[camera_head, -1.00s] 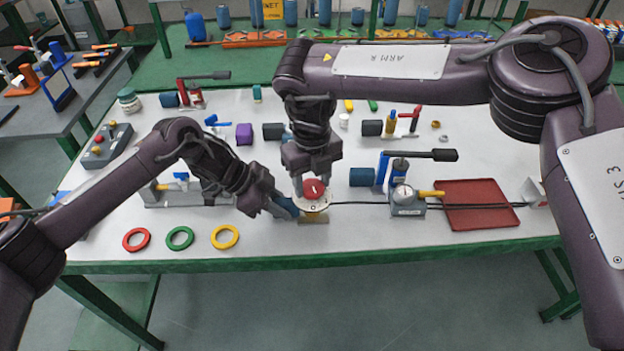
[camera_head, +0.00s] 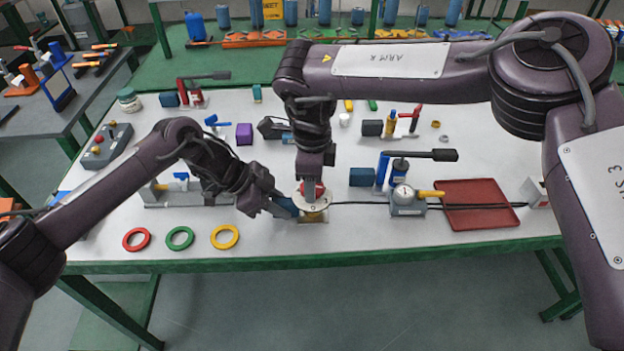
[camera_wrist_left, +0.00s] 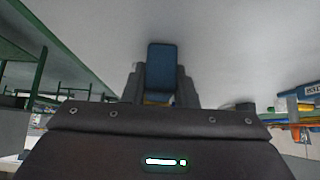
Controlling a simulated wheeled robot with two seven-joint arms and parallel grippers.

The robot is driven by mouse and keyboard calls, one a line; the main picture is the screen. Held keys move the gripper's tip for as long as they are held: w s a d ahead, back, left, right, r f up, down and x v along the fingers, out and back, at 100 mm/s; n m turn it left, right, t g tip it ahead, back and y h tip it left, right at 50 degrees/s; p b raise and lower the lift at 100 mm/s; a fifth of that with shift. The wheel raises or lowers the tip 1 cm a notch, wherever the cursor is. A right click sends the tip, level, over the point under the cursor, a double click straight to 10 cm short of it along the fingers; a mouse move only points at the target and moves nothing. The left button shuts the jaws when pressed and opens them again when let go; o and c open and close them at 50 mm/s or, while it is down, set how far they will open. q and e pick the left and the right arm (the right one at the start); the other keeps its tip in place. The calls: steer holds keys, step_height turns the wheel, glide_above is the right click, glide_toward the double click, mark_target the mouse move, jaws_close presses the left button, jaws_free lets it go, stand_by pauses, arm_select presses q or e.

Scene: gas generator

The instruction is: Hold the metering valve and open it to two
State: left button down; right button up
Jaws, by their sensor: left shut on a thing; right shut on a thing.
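The metering valve (camera_head: 315,208) stands near the table's front edge, with a red knob (camera_head: 318,189) above a pale round dial and a brass-coloured base. My left gripper (camera_head: 285,207) is shut on the valve's blue side part, which also shows between the fingers in the left wrist view (camera_wrist_left: 161,68). My right gripper (camera_head: 314,185) comes down from above and is shut on the red knob, covering much of it. The dial's markings are too small to read.
A black hose (camera_head: 360,203) runs right from the valve past a gauge box (camera_head: 406,202) to a red tray (camera_head: 478,204). Red, green and yellow rings (camera_head: 225,237) lie front left.

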steer(key=n, duration=0.5)
steer(key=shift+n, duration=2.5)
steer(key=o, duration=1)
step_height(320, 180, up, 12)
